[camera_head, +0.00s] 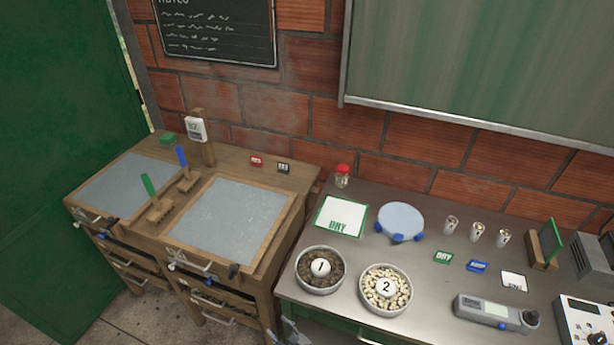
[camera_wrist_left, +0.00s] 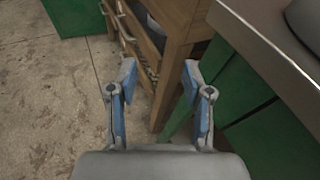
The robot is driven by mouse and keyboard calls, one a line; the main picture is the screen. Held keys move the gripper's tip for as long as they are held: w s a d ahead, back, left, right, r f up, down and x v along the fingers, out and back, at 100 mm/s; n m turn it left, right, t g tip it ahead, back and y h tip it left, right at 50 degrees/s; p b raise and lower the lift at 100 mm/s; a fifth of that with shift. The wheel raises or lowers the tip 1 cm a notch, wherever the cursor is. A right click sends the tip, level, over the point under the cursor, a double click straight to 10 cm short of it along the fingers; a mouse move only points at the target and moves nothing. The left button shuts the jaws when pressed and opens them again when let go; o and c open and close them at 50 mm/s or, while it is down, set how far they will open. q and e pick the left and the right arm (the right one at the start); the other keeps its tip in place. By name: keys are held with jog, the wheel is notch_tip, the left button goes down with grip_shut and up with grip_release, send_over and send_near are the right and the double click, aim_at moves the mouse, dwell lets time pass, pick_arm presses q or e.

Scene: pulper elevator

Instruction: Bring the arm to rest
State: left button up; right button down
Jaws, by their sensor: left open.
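My left gripper (camera_wrist_left: 160,82) shows in the left wrist view with its two blue-padded fingers apart and nothing between them. It hangs beside the front of the metal-topped table, with the wooden bench's leg and the concrete floor beyond it. In the head view only a small grey part of my left gripper (camera_head: 290,334) shows at the bottom edge, in front of the bench and table. The rest of my left arm is hidden there. My right gripper is in neither view.
The metal-topped table (camera_head: 440,215) holds bowl 1 (camera_head: 338,285), bowl 2 (camera_head: 369,304), a round blue-footed plate (camera_head: 401,219) and a grey meter (camera_head: 485,311). The wooden bench (camera_head: 150,235) with two screens stands left. Open floor (camera_wrist_left: 50,100) lies left of the gripper.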

pick_arm(q)
jog(key=s+a+f+n+g+h, duration=0.1)
jog(key=s+f+n+g+h, duration=0.1)
jog(key=s+f, duration=0.55)
jog(key=s+a+f+n+g+h, duration=0.2)
jog(key=s+f+n, duration=0.15)
jog(key=f, duration=0.75)
jog(key=s+a+f+n+g+h, duration=0.1)
jog(key=s+f+g+h, duration=0.15)
jog(key=s+f, duration=0.55)
jog(key=s+a+f+n+g+h, duration=0.1)
jog(key=s+a+f+n, duration=0.2)
jog(key=s, duration=0.4)
jog(key=s+a+f+n+g+h, duration=0.1)
jog(key=s+a+f+n, duration=0.3)
jog(key=s+n, duration=0.3)
jog(key=s+a+f+n+g+h, duration=0.1)
jog(key=s+a+f+n+g, duration=0.1)
jog(key=s+f+n, duration=0.3)
jog(key=s+a+n, duration=0.1)
jog(key=s+n, duration=0.1)
jog(key=s, duration=0.1)
jog(key=shift+a+f, duration=0.15)
jog(key=shift+f, duration=0.25)
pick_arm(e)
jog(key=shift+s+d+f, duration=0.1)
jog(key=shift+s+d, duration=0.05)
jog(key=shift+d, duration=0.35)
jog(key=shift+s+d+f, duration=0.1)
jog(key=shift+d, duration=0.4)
